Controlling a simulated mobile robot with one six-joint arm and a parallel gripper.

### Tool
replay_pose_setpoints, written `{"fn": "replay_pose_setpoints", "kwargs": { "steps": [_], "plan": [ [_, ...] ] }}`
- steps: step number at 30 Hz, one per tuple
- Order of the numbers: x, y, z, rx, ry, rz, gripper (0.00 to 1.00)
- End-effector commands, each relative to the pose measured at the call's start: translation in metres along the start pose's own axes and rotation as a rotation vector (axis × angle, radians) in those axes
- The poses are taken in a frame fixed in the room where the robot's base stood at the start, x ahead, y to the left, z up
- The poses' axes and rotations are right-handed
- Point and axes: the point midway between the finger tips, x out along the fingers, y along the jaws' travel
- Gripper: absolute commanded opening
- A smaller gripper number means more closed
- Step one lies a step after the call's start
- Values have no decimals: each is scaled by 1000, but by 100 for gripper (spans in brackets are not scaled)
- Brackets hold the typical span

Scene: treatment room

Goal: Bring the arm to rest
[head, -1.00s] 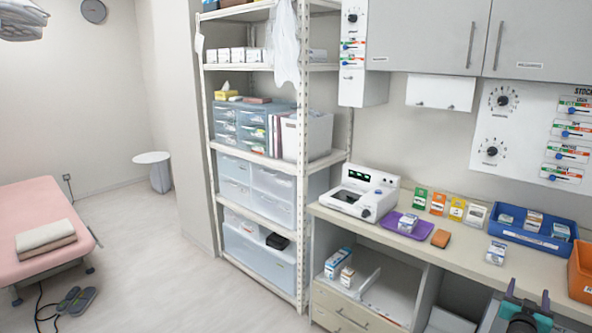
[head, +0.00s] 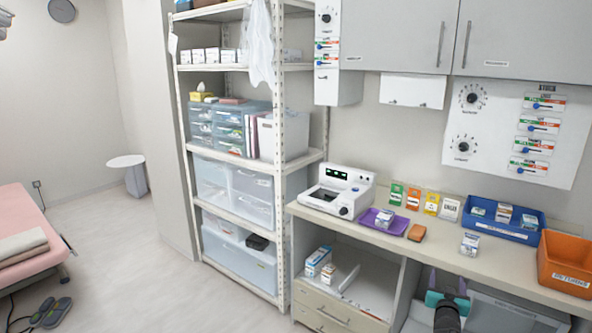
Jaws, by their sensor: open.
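My gripper (head: 448,281) shows at the lower right of the head view, in front of the counter's lower part. It has teal and dark parts, and its two fingers point up and stand apart. It is open, with nothing visible between the fingers. The fingertips are below the front edge of the counter (head: 470,262) in the picture. Only the end of my arm shows; the rest is cut off by the bottom edge.
On the counter are a white device (head: 338,190), a purple tray (head: 384,222), an orange-brown block (head: 417,232), a small box (head: 470,244), a blue bin (head: 503,222) and an orange bin (head: 566,262). A shelf rack (head: 285,150) stands left. The floor (head: 140,270) beside the pink bed (head: 28,240) is mostly clear.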

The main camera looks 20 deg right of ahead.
Motion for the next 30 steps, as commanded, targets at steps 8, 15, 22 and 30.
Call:
{"fn": "replay_pose_setpoints", "kwargs": {
  "steps": [8,15,22,30],
  "plan": [
    [-17,-97,48,-1,-65,-118,64],
    [-44,-171,98,-8,-157,-204,64],
    [-82,-233,153,-32,-278,-279,64],
    [-143,-293,224,-83,-450,-358,64]
  ]
}}
